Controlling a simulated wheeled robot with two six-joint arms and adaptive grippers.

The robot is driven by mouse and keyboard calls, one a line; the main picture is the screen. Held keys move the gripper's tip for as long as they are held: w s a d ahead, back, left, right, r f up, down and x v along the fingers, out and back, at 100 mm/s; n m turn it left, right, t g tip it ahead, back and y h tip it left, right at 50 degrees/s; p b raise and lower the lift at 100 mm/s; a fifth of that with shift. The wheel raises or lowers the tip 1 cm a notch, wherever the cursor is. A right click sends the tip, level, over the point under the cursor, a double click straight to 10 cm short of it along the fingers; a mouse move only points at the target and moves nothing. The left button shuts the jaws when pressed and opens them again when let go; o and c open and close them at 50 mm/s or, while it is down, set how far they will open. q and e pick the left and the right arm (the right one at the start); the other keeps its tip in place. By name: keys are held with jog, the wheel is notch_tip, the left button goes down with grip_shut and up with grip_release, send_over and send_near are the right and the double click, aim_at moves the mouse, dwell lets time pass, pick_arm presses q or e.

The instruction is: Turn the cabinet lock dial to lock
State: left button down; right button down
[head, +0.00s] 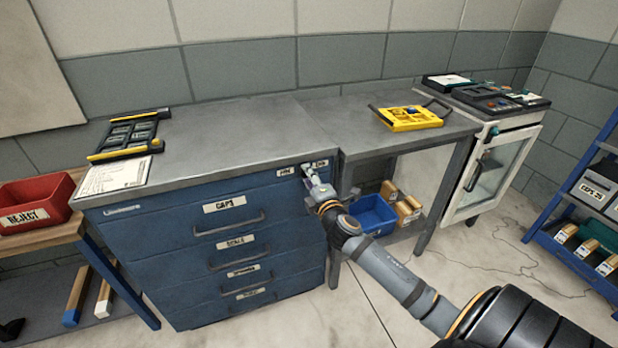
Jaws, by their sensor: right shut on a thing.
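The blue drawer cabinet (170,246) stands under the grey worktop, with several labelled drawers, all closed. The lock dial sits at the cabinet's upper right front corner, below a small label marked with a word (320,163). My right gripper (308,172) reaches in from the lower right and is shut at the dial, with its tips against the cabinet front. The gripper hides most of the dial, so its pointer position cannot be read. My left gripper is not in view.
A yellow mould (408,117) and a black-and-yellow tray (128,136) lie on the worktop. A red reject bin (35,203) stands at left. A blue bin (373,214) sits on the low shelf beside my right arm. A white glass-door cabinet (500,165) stands right.

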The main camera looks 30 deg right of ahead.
jog(key=shift+m, duration=0.5)
jog(key=c, duration=1)
grip_release()
jog(key=v, duration=1.2)
jog(key=shift+d+f, duration=0.1)
